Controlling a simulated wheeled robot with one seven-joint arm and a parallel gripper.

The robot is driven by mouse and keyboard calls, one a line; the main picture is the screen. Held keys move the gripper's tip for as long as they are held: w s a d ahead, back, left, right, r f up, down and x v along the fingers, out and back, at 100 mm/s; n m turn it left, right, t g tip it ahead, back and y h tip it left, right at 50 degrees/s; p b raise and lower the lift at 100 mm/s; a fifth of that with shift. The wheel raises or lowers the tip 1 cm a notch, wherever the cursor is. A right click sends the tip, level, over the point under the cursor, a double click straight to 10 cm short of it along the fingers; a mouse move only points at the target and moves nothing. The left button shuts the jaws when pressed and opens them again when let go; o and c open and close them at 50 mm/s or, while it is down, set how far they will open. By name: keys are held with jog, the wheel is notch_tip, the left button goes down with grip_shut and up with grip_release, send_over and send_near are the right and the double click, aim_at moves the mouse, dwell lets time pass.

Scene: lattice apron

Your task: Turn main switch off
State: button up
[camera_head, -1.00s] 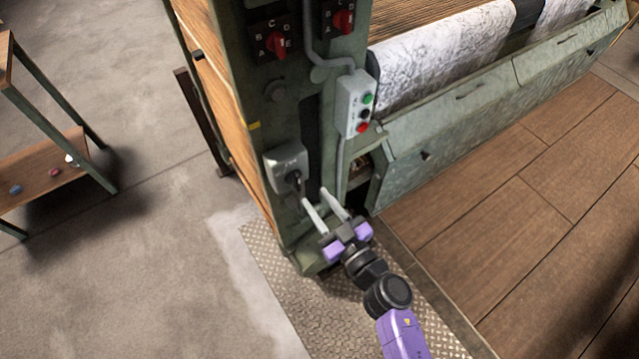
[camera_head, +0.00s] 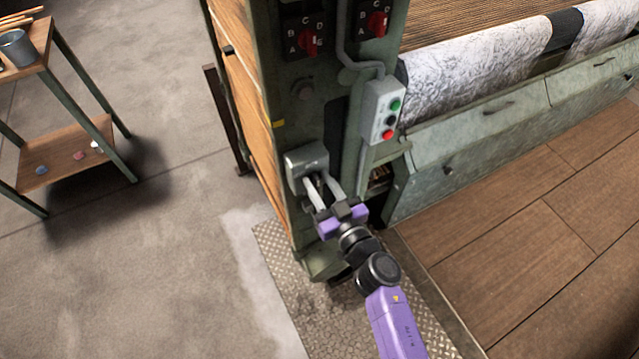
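A grey switch box (camera_head: 306,160), which looks like the main switch, is mounted low on the green machine column (camera_head: 333,115). Its dark handle, seen a second ago under the box, is now mostly hidden by my fingers. My gripper (camera_head: 321,180) is at the lower part of the box, its two pale fingers pointing up at the handle. The fingers are apart, with a dark piece showing between their tips. I cannot tell whether they touch it.
A button box (camera_head: 383,112) with green and red buttons and two red rotary knobs (camera_head: 307,42) sit higher on the column. A wooden shelf table (camera_head: 62,150) stands at left. A metal tread plate (camera_head: 345,315) lies below; the concrete floor at left is clear.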

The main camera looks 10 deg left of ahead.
grip_shut()
dwell(0.4)
jog(key=n, duration=0.3)
jog(key=shift+s+a, duration=0.2)
jog(key=shift+a, duration=0.1)
jog(key=n+b, duration=0.1)
jog(key=n, duration=0.4)
jog(key=a+f+n+b, duration=0.1)
jog(key=n, duration=0.4)
jog(key=s+f+n+b, duration=0.1)
jog(key=n, duration=0.3)
jog(key=shift+a+f+n+b, duration=0.25)
jog(key=shift+a+n+b, duration=0.1)
jog(key=shift+n, duration=0.05)
